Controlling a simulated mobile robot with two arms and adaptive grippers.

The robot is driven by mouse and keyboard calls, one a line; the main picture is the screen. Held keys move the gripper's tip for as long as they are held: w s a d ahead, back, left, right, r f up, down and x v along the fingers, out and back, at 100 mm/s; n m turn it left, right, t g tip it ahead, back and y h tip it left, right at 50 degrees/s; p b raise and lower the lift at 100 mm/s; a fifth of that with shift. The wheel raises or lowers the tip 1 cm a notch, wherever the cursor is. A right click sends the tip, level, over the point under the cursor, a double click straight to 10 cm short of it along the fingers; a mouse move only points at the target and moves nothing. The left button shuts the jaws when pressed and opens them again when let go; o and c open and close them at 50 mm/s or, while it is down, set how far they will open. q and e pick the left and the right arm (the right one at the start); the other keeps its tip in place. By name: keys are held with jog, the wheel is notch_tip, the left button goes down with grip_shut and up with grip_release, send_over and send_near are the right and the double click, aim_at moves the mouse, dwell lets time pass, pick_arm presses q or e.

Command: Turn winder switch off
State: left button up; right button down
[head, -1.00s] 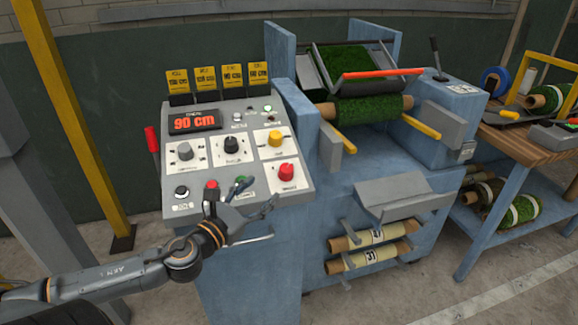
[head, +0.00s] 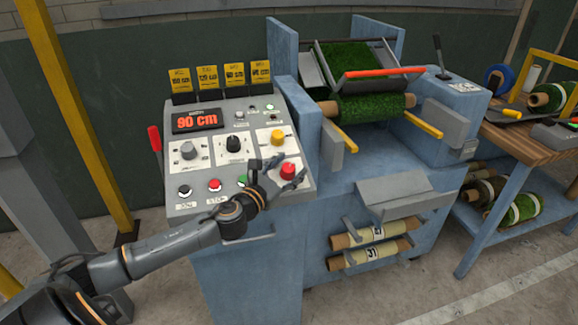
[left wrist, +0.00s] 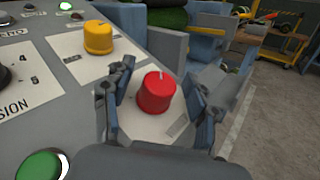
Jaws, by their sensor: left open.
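A red knob (head: 288,171) sits at the lower right of the grey control panel (head: 185,123). In the left wrist view the red knob (left wrist: 156,92) shows a pale pointer line on its top, toward the far side. My left gripper (head: 277,172) is open, its fingers on either side of the red knob; I cannot tell if they touch it. In the left wrist view the left gripper's fingers (left wrist: 160,100) flank the knob with gaps visible. No label naming the winder is readable. My right gripper is not in view.
Close by on the panel are a yellow knob (head: 277,137), a black knob (head: 233,144), a grey knob (head: 188,151), a red button (head: 214,185) and a green button (left wrist: 42,165). A blue machine with a turf roll (head: 370,107) stands to the right.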

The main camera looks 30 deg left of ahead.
pick_arm(q)
jog(key=shift+w, duration=0.15)
jog(key=shift+c, duration=0.2)
jog(key=c, duration=1.1)
jog(key=shift+c, duration=0.2)
